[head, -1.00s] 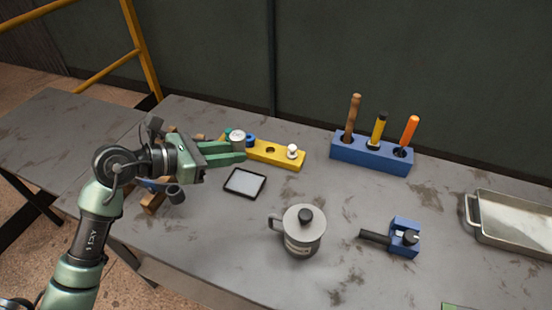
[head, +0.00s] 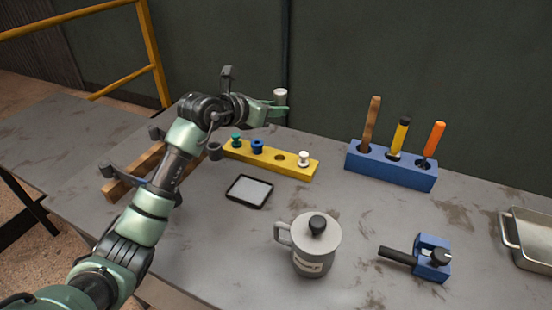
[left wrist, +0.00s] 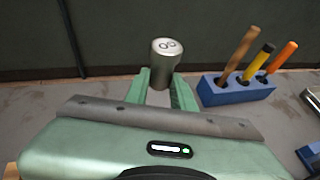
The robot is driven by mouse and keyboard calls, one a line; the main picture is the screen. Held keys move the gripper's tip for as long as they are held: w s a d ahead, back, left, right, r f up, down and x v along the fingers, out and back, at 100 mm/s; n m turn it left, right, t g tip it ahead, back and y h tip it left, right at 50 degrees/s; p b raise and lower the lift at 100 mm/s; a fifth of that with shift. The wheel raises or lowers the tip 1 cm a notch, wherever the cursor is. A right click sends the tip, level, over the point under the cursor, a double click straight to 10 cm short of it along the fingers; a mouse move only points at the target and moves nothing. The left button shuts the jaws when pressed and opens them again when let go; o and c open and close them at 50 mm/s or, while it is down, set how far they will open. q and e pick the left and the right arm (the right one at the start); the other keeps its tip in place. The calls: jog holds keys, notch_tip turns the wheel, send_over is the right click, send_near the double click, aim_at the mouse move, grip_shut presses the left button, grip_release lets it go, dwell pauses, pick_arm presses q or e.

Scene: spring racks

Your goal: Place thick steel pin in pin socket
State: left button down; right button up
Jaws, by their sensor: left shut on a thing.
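The thick steel pin (head: 280,96) is a short silver cylinder. My left gripper (head: 277,108) is shut on it and holds it upright, above the far side of the yellow block in the head view. In the left wrist view the pin (left wrist: 165,62) stands between the green fingers, with a small marking on its top. The yellow block (head: 240,156) lies on the table below the gripper. An empty round hole, the pin socket (head: 280,157), shows between a blue knobbed pin (head: 257,147) and a white knobbed pin (head: 304,158). My right gripper is out of view.
A green knobbed pin (head: 236,140) sits at the block's left end. A blue tool holder (head: 400,171) with several handles stands right of it. A black-framed pad (head: 250,191), a grey lidded mug (head: 314,250), a blue clamp (head: 432,262) and a metal tray (head: 532,240) stand nearer.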

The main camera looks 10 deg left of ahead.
aim_at(275, 161)
pick_arm(q)
notch_tip(275, 161, down, 15)
jog(key=shift+f, duration=0.15)
dwell(0.4)
